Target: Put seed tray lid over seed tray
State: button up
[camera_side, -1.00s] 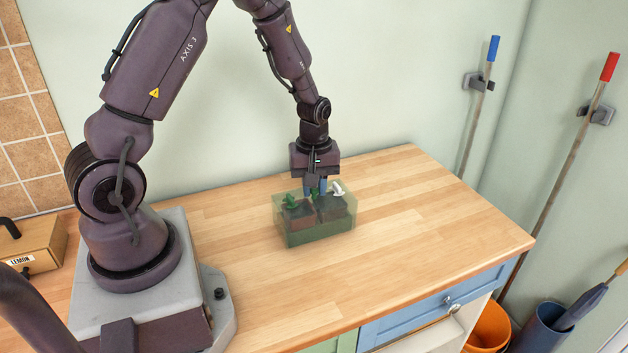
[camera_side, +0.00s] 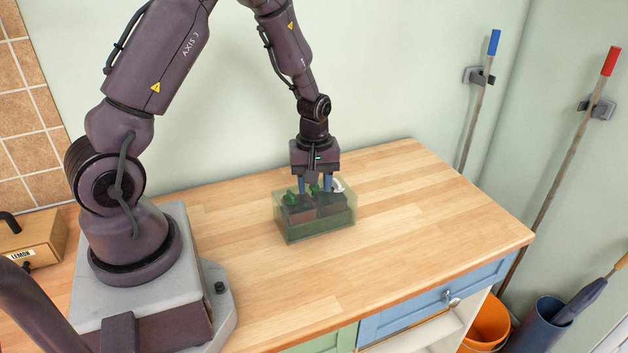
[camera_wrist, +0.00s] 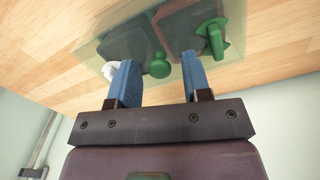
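The seed tray (camera_side: 318,229) is a green box on the wooden counter, with dark square cells inside. The clear, greenish seed tray lid (camera_side: 284,207) sits over it, its walls around the cells, and a green knob (camera_wrist: 159,66) shows on its top in the wrist view. My gripper (camera_side: 315,187) is just above the lid. Its two blue fingers (camera_wrist: 156,82) are spread apart on either side of the knob, with visible gaps, and hold nothing.
A wooden box labelled LEMON (camera_side: 30,238) stands at the far left. The counter (camera_side: 420,220) is clear to the right of the tray. The wall is close behind.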

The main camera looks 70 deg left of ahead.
jog(key=shift+o, duration=0.3)
jog(key=shift+r, duration=0.1)
notch_tip(320, 180, up, 13)
jog(key=s+d+r+m+t, duration=0.5)
jog(key=s+d+r+m, duration=0.8)
jog(key=m, duration=0.2)
jog(key=shift+s+d+t, duration=0.3)
jog(key=shift+s+d, duration=0.05)
jog(key=shift+s, duration=0.05)
jog(key=shift+r, duration=0.1)
dwell(1.1)
